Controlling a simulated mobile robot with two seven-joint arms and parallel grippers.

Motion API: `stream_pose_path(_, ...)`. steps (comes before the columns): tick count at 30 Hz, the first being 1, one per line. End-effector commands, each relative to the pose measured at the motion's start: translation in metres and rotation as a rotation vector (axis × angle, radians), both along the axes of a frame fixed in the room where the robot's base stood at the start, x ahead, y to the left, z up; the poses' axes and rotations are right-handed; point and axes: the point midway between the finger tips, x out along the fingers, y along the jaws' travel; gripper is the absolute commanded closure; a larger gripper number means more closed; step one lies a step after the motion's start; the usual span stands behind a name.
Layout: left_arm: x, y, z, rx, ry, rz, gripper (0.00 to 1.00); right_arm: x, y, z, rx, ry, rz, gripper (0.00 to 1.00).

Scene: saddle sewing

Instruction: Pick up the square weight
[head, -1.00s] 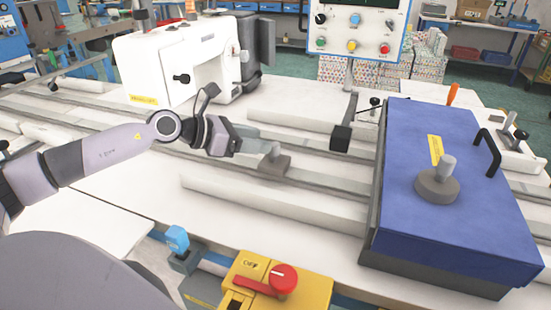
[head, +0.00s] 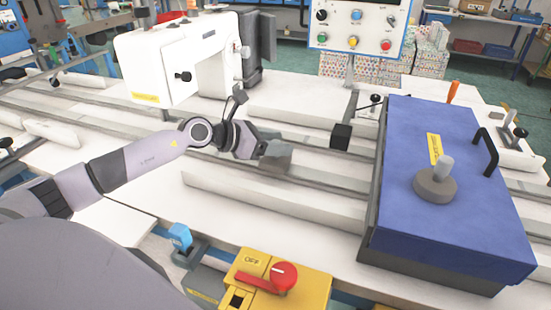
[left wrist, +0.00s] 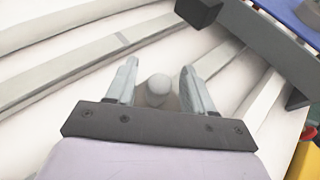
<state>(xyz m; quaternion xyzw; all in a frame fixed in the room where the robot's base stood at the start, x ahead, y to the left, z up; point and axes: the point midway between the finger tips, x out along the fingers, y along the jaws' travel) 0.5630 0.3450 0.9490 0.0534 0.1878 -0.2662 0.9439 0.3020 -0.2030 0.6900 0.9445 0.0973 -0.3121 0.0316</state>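The square weight (head: 279,159) is a grey block on the rails of the white table, in the middle of the head view. Its rounded knob (left wrist: 159,87) shows in the left wrist view. My left gripper (head: 268,150) is at the weight, and its fingers cover the knob in the head view. In the left wrist view the two fingers (left wrist: 158,80) stand apart on either side of the knob, with gaps visible. The block's body is mostly hidden there. My right gripper is not in view.
A blue-covered box (head: 450,220) bearing a round weight (head: 436,184) stands to the right. A black block (head: 341,136) sits between it and the square weight. A white sewing machine (head: 175,60) is behind my left arm. A yellow switch box (head: 305,293) is at the front.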

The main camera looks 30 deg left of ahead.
Motion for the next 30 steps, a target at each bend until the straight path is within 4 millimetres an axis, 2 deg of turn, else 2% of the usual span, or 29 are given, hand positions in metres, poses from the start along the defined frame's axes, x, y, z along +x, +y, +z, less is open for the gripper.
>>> stream_pose_path(1, 0.0, 0.0, 0.0, 0.0, 0.0, 0.0, 0.66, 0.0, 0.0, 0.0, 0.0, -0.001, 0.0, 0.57)
stream_pose_path(4, 0.0, 0.0, 0.0, 0.0, 0.0, 0.0, 0.98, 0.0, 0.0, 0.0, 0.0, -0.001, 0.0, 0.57)
stream_pose_path(5, 0.0, 0.0, 0.0, 0.0, 0.0, 0.0, 1.0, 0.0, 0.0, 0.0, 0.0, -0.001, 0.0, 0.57)
stream_pose_path(16, 0.001, 0.0, 0.005, -0.002, -0.008, 0.001, 1.0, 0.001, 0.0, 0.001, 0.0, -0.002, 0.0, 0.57)
stream_pose_path(20, 0.001, 0.0, 0.013, 0.0, -0.009, 0.0, 1.0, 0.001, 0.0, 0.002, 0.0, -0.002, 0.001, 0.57)
stream_pose_path(26, 0.001, 0.001, 0.042, 0.0, -0.014, 0.0, 1.0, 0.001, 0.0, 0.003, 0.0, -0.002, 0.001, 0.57)
stream_pose_path(30, 0.001, 0.001, 0.078, 0.0, -0.017, 0.001, 1.0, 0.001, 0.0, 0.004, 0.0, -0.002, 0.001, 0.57)
